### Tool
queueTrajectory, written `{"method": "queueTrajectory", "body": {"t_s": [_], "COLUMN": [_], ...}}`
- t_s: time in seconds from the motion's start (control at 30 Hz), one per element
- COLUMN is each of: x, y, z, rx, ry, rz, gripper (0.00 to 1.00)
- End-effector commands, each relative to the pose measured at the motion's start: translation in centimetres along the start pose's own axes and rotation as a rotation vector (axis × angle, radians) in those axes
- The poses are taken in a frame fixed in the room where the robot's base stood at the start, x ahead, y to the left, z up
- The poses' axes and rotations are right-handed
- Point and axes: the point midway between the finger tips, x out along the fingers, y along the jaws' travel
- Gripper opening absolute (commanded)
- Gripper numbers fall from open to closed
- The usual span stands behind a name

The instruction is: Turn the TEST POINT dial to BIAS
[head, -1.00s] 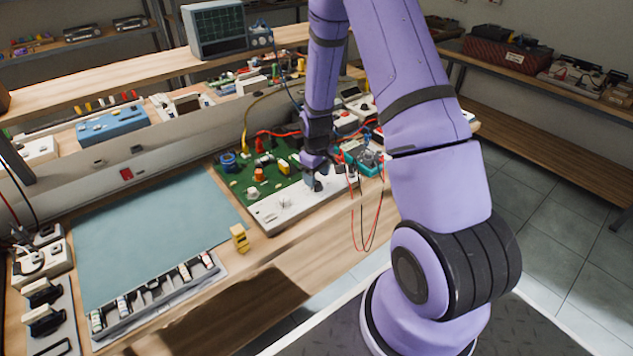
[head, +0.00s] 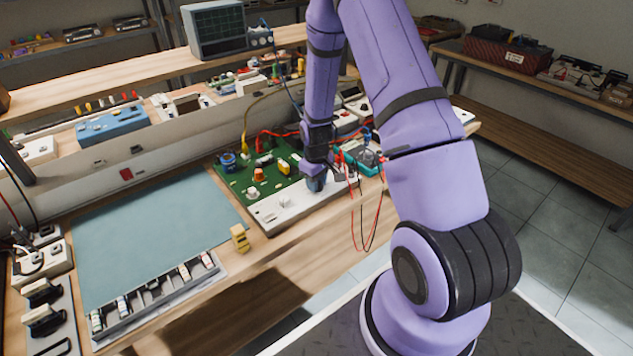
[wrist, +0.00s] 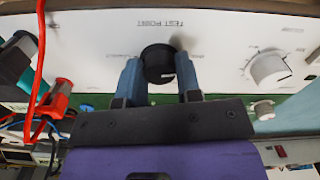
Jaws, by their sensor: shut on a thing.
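The TEST POINT dial (wrist: 158,62) is a round black knob on a white panel, below its printed label in the wrist view. My gripper (wrist: 160,73) has one blue-grey finger on each side of the knob and is shut on it. In the head view my gripper (head: 316,184) reaches down to the white panel (head: 272,210) at the front of the green circuit board; the dial is hidden there. The small print around the dial is blurred, so I cannot read BIAS or tell where the dial points.
A white knob (wrist: 269,68) and a smaller one (wrist: 263,110) sit to the right in the wrist view. Red and black leads (head: 367,238) hang off the bench beside a teal meter (head: 361,158). A yellow block (head: 240,238) stands left of the panel. The blue mat (head: 140,235) is clear.

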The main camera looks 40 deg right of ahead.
Motion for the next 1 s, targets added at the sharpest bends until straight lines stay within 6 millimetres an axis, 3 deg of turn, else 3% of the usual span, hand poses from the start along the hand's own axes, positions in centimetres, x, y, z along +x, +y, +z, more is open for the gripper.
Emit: {"method": "queueTrajectory", "body": {"t_s": [0.27,1.0], "x": [-0.02,-0.01], "y": [-0.03,0.05], "z": [-0.03,0.0], "rx": [0.083,0.605], "ry": [0.0,0.0], "rz": [0.0,0.001], "gripper": [0.09,0.09]}}
